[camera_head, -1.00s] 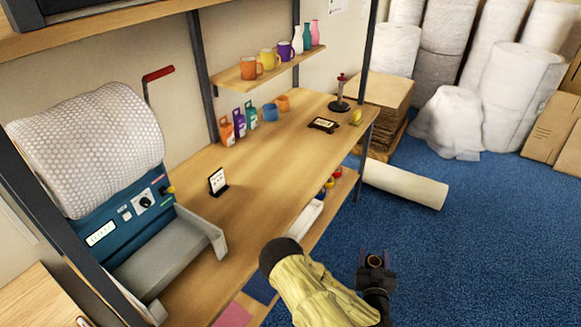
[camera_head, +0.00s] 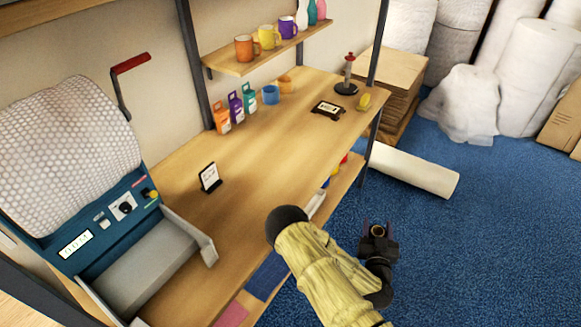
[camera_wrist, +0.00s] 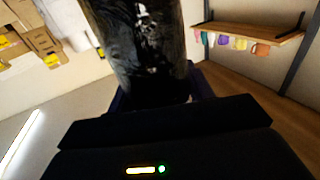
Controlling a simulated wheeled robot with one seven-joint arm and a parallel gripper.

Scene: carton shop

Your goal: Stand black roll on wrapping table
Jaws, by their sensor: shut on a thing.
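My gripper (camera_head: 377,238) is shut on the black roll (camera_wrist: 140,45). In the wrist view the roll is a glossy dark cylinder rising out of the jaws, its upper part cut off by the frame edge. In the head view the black roll (camera_head: 378,231) looks small, with a round end showing between the fingers. The wrapping table (camera_head: 270,150) is a long wooden bench to the left of my gripper. My gripper is over the blue floor beside the table's front edge, apart from the tabletop.
A bubble-wrap machine (camera_head: 110,225) stands at the table's near left. The middle is clear. A shelf (camera_head: 270,58) hangs above.

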